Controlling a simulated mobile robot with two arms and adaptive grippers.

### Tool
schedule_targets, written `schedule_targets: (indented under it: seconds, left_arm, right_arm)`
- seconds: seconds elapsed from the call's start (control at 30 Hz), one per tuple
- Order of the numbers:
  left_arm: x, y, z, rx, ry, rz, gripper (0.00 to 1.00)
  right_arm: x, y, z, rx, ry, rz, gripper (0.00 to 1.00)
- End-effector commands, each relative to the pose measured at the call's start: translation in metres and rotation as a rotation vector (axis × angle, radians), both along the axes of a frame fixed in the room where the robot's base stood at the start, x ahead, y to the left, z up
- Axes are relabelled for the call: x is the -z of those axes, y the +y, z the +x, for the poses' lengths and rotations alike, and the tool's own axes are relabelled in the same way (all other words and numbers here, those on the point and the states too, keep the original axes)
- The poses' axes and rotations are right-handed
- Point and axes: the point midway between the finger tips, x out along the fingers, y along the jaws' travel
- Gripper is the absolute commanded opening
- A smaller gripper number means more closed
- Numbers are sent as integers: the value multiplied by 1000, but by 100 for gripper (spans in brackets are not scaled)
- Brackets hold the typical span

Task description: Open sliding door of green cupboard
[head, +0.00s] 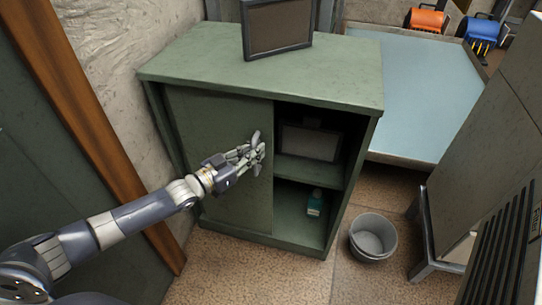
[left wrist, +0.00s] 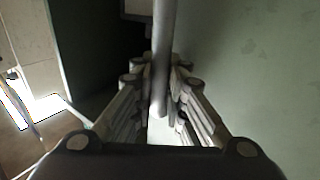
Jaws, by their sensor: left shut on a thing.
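The green cupboard (head: 330,75) stands at the middle of the head view. Its sliding door (head: 225,115) covers the left half, and the right half is an open compartment. My left gripper (head: 254,152) is at the door's right edge, shut on the vertical grey door handle (left wrist: 161,60), which runs between the fingers in the left wrist view. The door's green face also fills the right of that view (left wrist: 250,60). In the head view the fingers mostly hide the handle. My right gripper is not in view.
A framed panel (head: 278,27) stands on the cupboard top. Inside are a dark boxy device (head: 308,143) on the shelf and a teal bottle (head: 315,203) below. A grey bucket (head: 373,238) stands on the floor at the right front, near a grey metal unit (head: 470,130).

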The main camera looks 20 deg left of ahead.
Motion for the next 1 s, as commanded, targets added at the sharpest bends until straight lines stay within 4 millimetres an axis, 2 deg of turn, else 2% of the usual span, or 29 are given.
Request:
schedule_targets:
  seconds: [0.17, 0.5, 0.53, 0.57, 0.87, 1.0]
  left_arm:
    - [3, 9, -2, 2, 6, 2, 0]
    - [4, 9, -2, 3, 7, 2, 0]
    - [4, 9, -2, 3, 7, 2, 18]
    - [4, 9, -2, 3, 7, 2, 21]
    - [2, 9, -1, 1, 3, 1, 21]
    - [2, 14, -7, 0, 3, 2, 21]
  right_arm:
    - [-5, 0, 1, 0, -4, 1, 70]
    - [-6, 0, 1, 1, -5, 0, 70]
    - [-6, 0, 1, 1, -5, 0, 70]
    - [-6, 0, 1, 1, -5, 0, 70]
    - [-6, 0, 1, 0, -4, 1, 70]
    - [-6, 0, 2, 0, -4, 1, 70]
